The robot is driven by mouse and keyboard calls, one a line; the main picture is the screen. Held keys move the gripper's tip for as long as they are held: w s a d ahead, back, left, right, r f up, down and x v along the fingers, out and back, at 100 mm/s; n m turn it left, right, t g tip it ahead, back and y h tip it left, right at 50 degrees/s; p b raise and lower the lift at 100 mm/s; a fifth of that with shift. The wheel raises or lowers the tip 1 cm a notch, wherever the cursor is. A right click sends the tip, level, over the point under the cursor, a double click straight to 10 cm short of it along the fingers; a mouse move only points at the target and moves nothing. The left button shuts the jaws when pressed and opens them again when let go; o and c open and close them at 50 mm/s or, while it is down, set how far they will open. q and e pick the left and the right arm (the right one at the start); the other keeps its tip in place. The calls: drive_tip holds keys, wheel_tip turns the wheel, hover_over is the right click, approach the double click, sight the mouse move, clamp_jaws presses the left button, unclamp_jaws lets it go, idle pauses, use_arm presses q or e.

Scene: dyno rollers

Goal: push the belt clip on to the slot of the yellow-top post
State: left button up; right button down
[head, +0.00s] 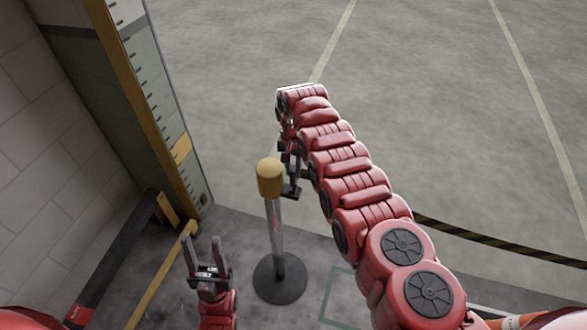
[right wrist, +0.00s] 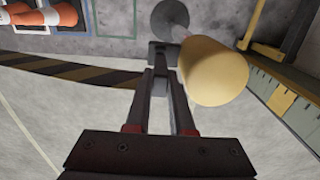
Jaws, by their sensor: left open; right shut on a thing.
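The yellow-top post (head: 270,178) stands upright on a round dark base, left of my right gripper. In the right wrist view its yellow top (right wrist: 215,72) is large, just right of the fingertips. My right gripper (right wrist: 160,68) is shut on the dark belt clip (right wrist: 158,47), held beside the yellow top. I cannot tell whether clip and post touch; the slot is not visible. In the head view the right gripper (head: 290,165) is partly hidden by its arm. My left gripper (head: 206,257) is open and empty, low and left of the post.
A black-and-yellow striped belt (head: 500,246) runs from the right behind my right arm; in the wrist view it reaches toward the clip. A tall cabinet (head: 165,100) and wall stand left. Orange-and-white cones (right wrist: 50,17) lie upper left in the wrist view. The floor beyond is clear.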

drive_tip(key=shift+f+b, duration=0.95)
drive_tip(key=shift+b, duration=0.05)
idle(1.7)
drive_tip(key=c, duration=0.7)
unclamp_jaws()
